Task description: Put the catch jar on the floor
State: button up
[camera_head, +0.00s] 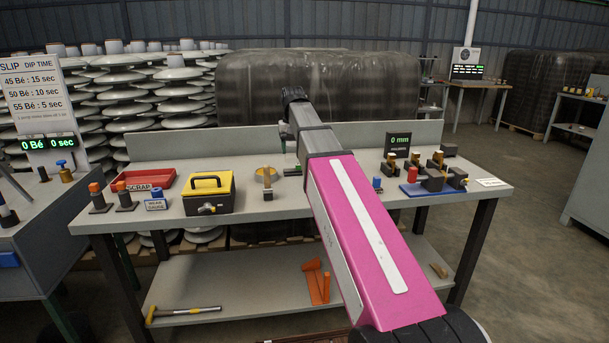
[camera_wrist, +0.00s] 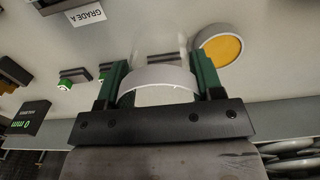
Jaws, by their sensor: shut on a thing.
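The catch jar (camera_wrist: 158,83) looks like a clear vessel with a pale, whitish band at the end nearest the wrist camera. My gripper (camera_wrist: 160,66) has its green fingers on both sides of this jar and is shut on it. In the wrist view the jar is over the grey bench top, but its height above it is hard to tell. In the head view my pink arm reaches over the bench and the jar cannot be made out. The floor (camera_head: 505,235) shows as bare grey concrete to the right of the bench.
The bench (camera_head: 235,222) holds a yellow-topped box (camera_head: 208,194), a red scrap tray (camera_head: 150,183), a yellow disc (camera_wrist: 222,47) beside my gripper and gauges at right. Its lower shelf (camera_head: 245,285) carries a hammer (camera_head: 182,315) and orange pieces (camera_head: 316,282). Another bench (camera_head: 30,240) stands left.

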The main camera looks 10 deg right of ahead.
jog(key=shift+w+f, duration=0.15)
jog(key=shift+w, duration=0.1)
jog(key=shift+f, duration=0.3)
notch_tip(320, 180, down, 9)
jog(key=shift+f, duration=0.1)
jog(key=o, duration=1)
jog(key=shift+c, duration=0.2)
